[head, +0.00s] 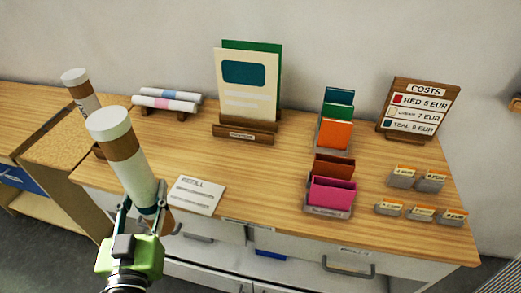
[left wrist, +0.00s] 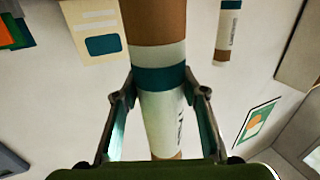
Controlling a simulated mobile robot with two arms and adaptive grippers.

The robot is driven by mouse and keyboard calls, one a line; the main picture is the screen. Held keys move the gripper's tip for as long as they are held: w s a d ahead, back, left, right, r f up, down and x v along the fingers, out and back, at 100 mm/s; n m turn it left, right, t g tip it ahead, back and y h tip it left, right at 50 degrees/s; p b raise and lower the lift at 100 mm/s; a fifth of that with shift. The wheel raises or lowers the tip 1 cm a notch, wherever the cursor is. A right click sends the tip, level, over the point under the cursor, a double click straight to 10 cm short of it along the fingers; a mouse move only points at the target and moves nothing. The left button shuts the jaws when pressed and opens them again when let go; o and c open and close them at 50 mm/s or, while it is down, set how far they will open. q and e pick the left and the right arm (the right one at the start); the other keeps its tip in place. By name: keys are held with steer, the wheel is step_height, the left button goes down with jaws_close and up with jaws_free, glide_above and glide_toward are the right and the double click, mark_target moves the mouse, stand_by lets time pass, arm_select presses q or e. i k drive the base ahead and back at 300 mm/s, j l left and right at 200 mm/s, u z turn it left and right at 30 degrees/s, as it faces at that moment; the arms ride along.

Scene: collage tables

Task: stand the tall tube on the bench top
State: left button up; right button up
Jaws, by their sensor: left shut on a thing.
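The tall tube (head: 124,155) has a white cap, a brown band, a pale body and a dark teal band. My left gripper (head: 140,212) is shut on its lower part and holds it tilted, at the left front of the bench top (head: 265,205). The tube's lower end is partly hidden by the gripper in the head view. In the left wrist view the tube (left wrist: 158,95) runs between the two fingers of the left gripper (left wrist: 160,92). I cannot tell whether its foot touches anything. My right gripper is not in view.
A second capped tube (head: 77,88) stands at the back left. Rolled sheets (head: 165,101) lie on a wooden rack. A white card (head: 197,195) lies near the front edge. Folder holders (head: 329,194), a price sign (head: 418,107) and small tags (head: 421,213) fill the right. Bare wood shows in the middle.

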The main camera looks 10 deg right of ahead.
mark_target(161, 154)
steer(key=j+z, duration=0.2)
steer(key=z, duration=0.2)
steer(key=j+z, duration=0.2)
steer(key=z, duration=0.2)
steer(key=j+z, duration=0.15)
steer(key=z, duration=0.25)
steer(key=k+j+z, duration=0.1)
steer(key=z, duration=0.35)
steer(key=k+j+z, duration=0.35)
steer(key=k+j, duration=0.3)
steer(key=j, duration=0.2)
steer(key=k+j+z, duration=0.35)
steer(key=k+j, duration=0.6)
steer(key=k, duration=0.1)
